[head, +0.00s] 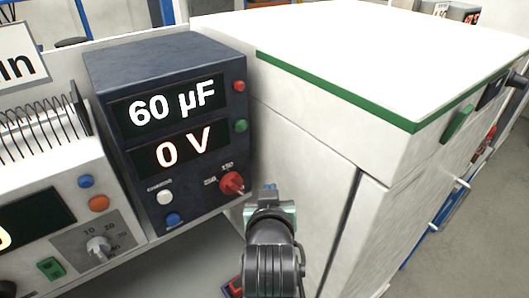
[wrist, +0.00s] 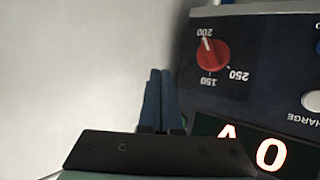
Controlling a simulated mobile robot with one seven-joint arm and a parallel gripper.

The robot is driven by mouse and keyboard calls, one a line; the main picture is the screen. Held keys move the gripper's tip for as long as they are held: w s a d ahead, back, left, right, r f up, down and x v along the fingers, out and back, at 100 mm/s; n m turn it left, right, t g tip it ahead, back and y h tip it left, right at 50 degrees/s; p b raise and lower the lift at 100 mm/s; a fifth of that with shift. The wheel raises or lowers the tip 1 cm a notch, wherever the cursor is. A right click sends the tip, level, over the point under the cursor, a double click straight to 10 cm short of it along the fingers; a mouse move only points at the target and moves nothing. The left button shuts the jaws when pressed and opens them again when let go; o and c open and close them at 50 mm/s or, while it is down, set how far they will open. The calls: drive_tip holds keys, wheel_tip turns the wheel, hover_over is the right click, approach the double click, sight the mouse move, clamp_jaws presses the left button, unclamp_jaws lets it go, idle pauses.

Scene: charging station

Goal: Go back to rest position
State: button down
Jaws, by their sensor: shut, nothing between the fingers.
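My gripper (head: 268,192) is in front of the right edge of the dark capacitor unit (head: 175,60), near its red knob (head: 232,183). In the wrist view my gripper (wrist: 158,100) has its two blue-grey fingers together with nothing between them. The red knob (wrist: 211,57) is to the right of the fingers and apart from them, upside down there, with its white mark toward 200. The unit's displays read 60 µF and 0 V. The rest position itself is not marked in either view.
A white cabinet (head: 300,160) with a green-edged top stands close on the right of my gripper. A pale device (head: 60,200) with knobs and a wire coil stands on the left. Grey floor (head: 470,225) is free at the far right.

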wheel_tip(320, 180, up, 14)
drive_tip(key=f+t+b, duration=0.1)
drive_tip(key=t, duration=0.3)
drive_tip(key=s+r+t+b, duration=0.1)
drive_tip(key=s+r+t, duration=0.2)
drive_tip(key=s+r, duration=0.2)
drive_tip(key=s+r+t+b, duration=0.1)
drive_tip(key=s+r+t, duration=0.2)
drive_tip(key=r, duration=0.9)
drive_tip(key=s+a+r+t+b, duration=0.1)
drive_tip(key=s+r+t, duration=0.3)
drive_tip(key=s+r, duration=0.4)
drive_tip(key=shift+s+r+m, duration=0.2)
drive_tip(key=shift+r+m, duration=0.1)
